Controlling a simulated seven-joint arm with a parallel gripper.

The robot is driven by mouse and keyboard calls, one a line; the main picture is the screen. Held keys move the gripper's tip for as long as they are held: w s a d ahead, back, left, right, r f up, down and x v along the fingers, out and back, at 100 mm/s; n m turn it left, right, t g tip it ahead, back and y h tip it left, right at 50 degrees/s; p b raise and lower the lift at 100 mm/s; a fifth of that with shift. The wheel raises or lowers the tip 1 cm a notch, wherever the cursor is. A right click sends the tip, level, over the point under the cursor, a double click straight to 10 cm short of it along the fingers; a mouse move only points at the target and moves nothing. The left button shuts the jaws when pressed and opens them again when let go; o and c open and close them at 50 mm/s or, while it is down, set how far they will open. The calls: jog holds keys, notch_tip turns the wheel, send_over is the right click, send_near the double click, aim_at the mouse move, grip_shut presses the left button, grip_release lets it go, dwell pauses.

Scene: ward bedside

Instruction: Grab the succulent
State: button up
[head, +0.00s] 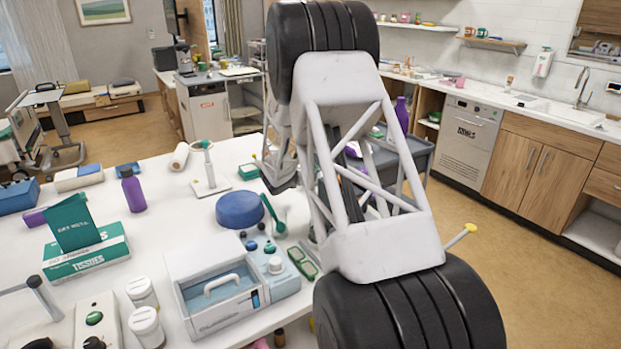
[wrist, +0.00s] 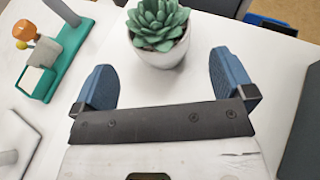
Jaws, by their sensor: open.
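The succulent (wrist: 158,25) is a green rosette plant in a small white round pot (wrist: 162,52). In the wrist view it stands upright on the white table, at the top middle. My gripper (wrist: 163,85) is open, with its two blue fingers spread apart. The pot is just beyond the fingertips, roughly centred between them, and nothing is between the fingers. In the head view my own arm covers the middle of the picture, and I cannot see the succulent or the fingers there.
In the wrist view a green stand (wrist: 65,60) with an orange knob is at the left, and a dark edge lies at the right. In the head view the white table holds a tissue box (head: 85,252), a purple bottle (head: 133,190), a blue round object (head: 240,209) and a handled box (head: 222,290).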

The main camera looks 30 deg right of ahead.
jog(key=shift+x, duration=1.2)
jog(key=shift+x, duration=2.55)
jog(key=shift+c, duration=0.3)
jog(key=c, duration=0.8)
jog(key=shift+c, duration=0.2)
jog(key=shift+r, duration=0.1)
jog(key=shift+r, duration=5)
